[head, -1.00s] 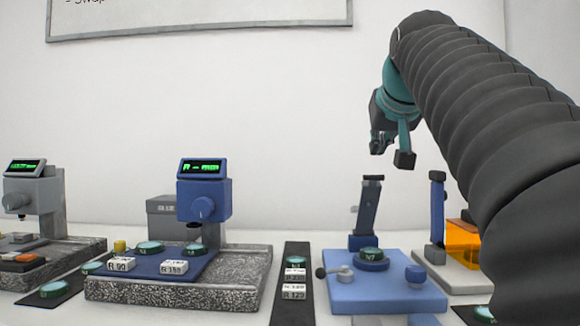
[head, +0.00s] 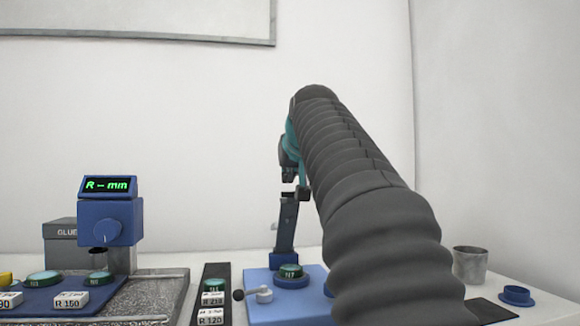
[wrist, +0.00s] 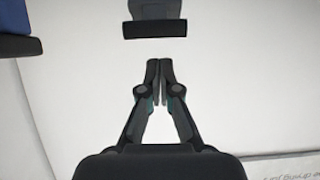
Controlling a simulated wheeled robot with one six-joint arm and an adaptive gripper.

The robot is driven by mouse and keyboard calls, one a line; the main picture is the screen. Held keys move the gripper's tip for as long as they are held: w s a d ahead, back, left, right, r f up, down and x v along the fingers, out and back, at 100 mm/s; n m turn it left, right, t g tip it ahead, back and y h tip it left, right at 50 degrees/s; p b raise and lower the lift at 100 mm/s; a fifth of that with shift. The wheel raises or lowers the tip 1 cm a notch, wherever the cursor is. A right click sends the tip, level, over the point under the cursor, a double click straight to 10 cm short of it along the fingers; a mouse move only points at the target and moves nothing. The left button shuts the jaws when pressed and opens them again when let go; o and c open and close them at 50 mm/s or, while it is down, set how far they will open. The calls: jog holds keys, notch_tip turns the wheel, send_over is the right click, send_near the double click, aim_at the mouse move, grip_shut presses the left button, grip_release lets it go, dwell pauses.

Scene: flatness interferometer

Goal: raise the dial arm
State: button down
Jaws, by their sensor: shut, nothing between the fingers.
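A dark blue arm with a black cap (head: 286,225), which looks like the dial arm, stands nearly upright, leaning slightly, on a light blue base (head: 262,309). A green-topped round piece marked N7 (head: 290,271) sits in front of it on the base. My gripper (head: 296,186) is just above the cap in the head view; I cannot tell whether they touch there. In the wrist view my gripper (wrist: 159,66) has its fingers together and empty. A dark capped bar (wrist: 155,22), likely the arm's top, is beyond the fingertips with a gap between.
A blue gauge with a green display (head: 109,187) stands at the left on a granite base (head: 165,298). A dark strip (head: 214,284) with labelled blocks lies between the stations. A metal cup (head: 470,264) and a small blue ring (head: 516,295) are at the right.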

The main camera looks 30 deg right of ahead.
aim_at(291, 193)
jog(key=shift+s+a+f, duration=0.2)
jog(key=shift+s+f, duration=0.15)
jog(key=shift+s, duration=0.3)
jog(key=shift+s+a+f+b, duration=0.15)
jog(key=shift+s+f+b, duration=0.3)
jog(key=shift+s+f, duration=0.15)
jog(key=s+b, duration=0.1)
jog(key=b, duration=0.1)
jog(key=f+t+b, duration=0.1)
jog(key=b, duration=0.2)
jog(key=shift+s+a+f, duration=0.3)
jog(key=shift+s, duration=0.1)
jog(key=shift+r+h, duration=0.15)
jog(key=shift+h, duration=0.15)
